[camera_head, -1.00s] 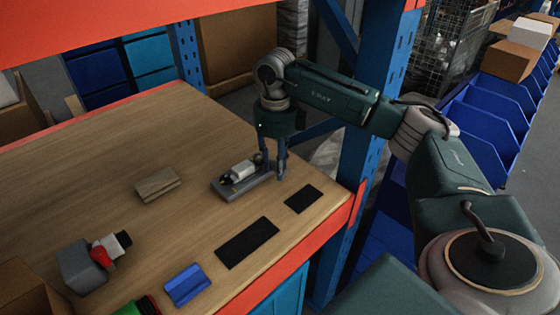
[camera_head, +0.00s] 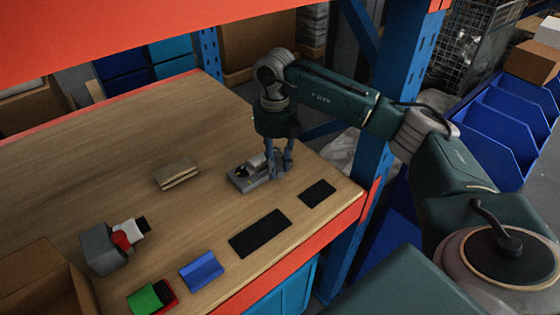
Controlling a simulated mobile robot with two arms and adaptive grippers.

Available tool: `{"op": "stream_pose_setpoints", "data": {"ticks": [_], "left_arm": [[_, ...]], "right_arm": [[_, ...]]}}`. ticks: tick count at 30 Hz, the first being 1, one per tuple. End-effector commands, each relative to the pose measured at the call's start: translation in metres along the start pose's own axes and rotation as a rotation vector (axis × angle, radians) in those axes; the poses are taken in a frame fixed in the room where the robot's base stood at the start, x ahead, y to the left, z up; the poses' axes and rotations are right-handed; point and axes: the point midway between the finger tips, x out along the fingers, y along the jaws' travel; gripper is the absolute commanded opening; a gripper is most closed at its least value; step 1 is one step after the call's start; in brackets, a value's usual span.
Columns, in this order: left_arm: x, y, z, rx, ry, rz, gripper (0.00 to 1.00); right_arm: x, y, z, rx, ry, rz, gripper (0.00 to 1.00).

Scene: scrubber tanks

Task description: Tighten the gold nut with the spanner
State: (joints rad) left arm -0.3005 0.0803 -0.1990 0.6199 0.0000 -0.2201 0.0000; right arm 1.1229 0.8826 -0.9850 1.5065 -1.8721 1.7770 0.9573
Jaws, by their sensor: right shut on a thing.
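A small grey fixture (camera_head: 240,181) with a pale cylindrical part (camera_head: 257,162) on it stands near the right end of the wooden bench. The gold nut is too small or hidden to make out. My right gripper (camera_head: 279,174) points down at the fixture's right end, its fingers close to or touching it; I cannot tell which. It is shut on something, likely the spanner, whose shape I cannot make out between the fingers. No spanner shows elsewhere on the bench. My left gripper is not in view.
Two empty black mats (camera_head: 261,233) lie in front of the fixture. A wooden block (camera_head: 177,175), a blue holder (camera_head: 201,270), a green and red item (camera_head: 152,297) and a grey box (camera_head: 104,250) are farther left. A blue rack post (camera_head: 393,100) stands behind my right arm.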

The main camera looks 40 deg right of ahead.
Motion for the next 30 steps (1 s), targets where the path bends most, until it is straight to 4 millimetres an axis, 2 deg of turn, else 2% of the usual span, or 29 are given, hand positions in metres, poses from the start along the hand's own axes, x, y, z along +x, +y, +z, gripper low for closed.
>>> {"op": "stream_pose_setpoints", "data": {"ticks": [14, 30], "left_arm": [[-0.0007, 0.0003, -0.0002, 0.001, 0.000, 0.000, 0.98], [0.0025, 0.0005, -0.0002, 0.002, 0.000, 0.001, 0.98]], "right_arm": [[-0.0001, 0.0021, 0.0003, 0.027, -0.001, 0.000, 0.00], [-0.0003, -0.0076, -0.0002, -0.105, -0.002, 0.000, 0.00]]}}
